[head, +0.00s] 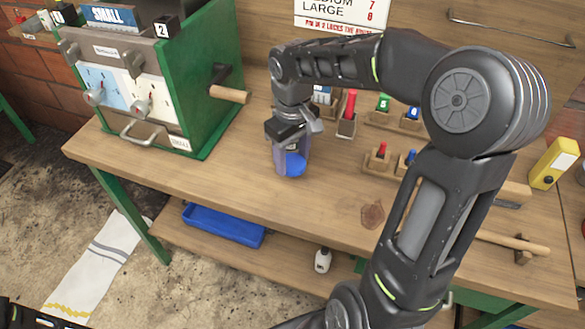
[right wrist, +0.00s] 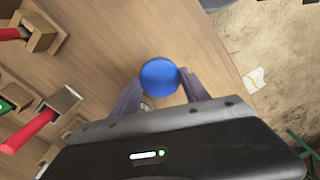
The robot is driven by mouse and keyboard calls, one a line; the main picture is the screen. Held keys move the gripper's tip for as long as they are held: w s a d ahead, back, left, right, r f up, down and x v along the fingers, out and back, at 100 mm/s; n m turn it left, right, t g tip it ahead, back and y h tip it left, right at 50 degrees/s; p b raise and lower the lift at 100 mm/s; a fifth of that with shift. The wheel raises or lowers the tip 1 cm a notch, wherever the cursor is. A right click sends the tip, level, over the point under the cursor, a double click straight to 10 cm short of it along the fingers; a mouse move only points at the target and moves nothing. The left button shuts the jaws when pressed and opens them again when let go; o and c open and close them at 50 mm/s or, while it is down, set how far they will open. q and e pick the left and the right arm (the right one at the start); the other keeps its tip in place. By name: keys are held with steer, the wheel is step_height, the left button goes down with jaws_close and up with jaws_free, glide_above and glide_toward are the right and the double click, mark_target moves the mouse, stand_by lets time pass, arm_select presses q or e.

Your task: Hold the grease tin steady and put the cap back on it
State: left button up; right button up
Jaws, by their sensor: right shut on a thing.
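My right gripper (head: 291,155) points down over the middle of the workbench. Its fingers are shut on a round blue thing (head: 295,164), which looks like the cap. In the right wrist view, the blue disc (right wrist: 159,76) sits between the fingertips of the right gripper (right wrist: 160,88). A small pale, marked patch (right wrist: 147,103) shows beside it, partly hidden by the gripper. I cannot make out the grease tin as a separate thing, nor tell whether it is under the blue disc. My left gripper is not in view.
A green and grey machine (head: 165,85) stands at the left of the workbench (head: 230,175). Wooden holders with coloured-handled tools (head: 347,105) stand right behind the gripper. A blue tray (head: 223,226) and a white bottle (head: 322,260) are on the lower shelf. The bench front is mostly clear.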

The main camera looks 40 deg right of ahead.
mark_target(292, 162)
step_height(292, 162, up, 4)
steer(key=shift+r, duration=0.2)
steer(key=shift+f, duration=0.15)
stand_by(0.4)
